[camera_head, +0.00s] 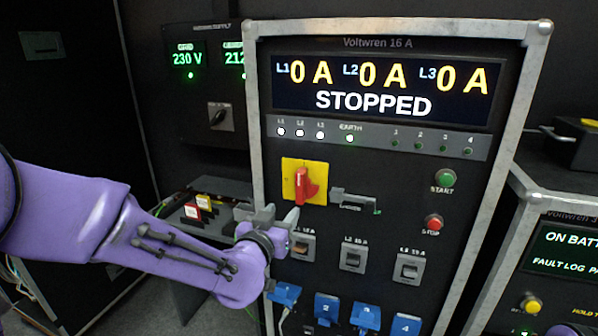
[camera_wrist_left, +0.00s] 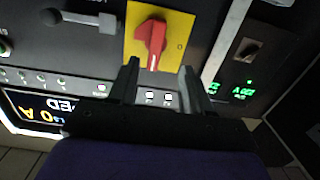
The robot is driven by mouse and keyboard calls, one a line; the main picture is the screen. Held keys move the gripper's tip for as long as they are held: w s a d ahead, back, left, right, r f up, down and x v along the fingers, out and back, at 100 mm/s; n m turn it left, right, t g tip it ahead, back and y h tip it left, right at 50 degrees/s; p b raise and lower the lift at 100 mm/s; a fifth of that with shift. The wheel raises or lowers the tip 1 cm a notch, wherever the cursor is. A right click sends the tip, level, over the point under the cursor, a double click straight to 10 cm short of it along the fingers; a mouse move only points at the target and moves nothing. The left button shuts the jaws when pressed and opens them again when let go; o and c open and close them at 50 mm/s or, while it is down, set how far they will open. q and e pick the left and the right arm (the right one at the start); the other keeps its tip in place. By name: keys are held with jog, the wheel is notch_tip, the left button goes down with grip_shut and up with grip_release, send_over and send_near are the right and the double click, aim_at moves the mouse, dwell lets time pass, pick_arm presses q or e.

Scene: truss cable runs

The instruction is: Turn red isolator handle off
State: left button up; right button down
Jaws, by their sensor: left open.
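The red isolator handle (camera_head: 306,186) sits on a yellow plate (camera_head: 290,172) on the front of the tall panel. In the left wrist view the red handle (camera_wrist_left: 151,42) lies just ahead of the fingers, on its yellow plate (camera_wrist_left: 176,24). My left gripper (camera_head: 280,214) is open and empty, just below and left of the handle in the head view. In the left wrist view its two dark fingers (camera_wrist_left: 160,78) point toward the handle, apart from each other. I cannot see a finger touching the handle. My right gripper is not in view.
The panel display (camera_head: 380,92) reads STOPPED with 0 A on three lines. A grey latch (camera_head: 352,199) juts out right of the yellow plate. A green start button (camera_head: 445,178), a red stop button (camera_head: 433,223) and breakers (camera_head: 353,256) are nearby. Blue sockets (camera_head: 326,307) sit below.

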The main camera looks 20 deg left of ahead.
aim_at(299, 180)
pick_arm(q)
jog(key=shift+t, duration=0.3)
jog(key=w+r+p, duration=0.1)
jog(key=w, duration=0.2)
jog(key=w+r+p, duration=0.1)
jog(key=w, duration=0.2)
jog(key=w+r+p, duration=0.1)
jog(key=w, duration=0.2)
jog(key=shift+w+d+r, duration=0.2)
jog(key=shift+w+d, duration=0.1)
jog(key=shift+w, duration=0.1)
jog(key=shift+w+f, duration=0.1)
jog(key=shift+w, duration=0.5)
jog(key=shift+s, duration=0.1)
grip_shut()
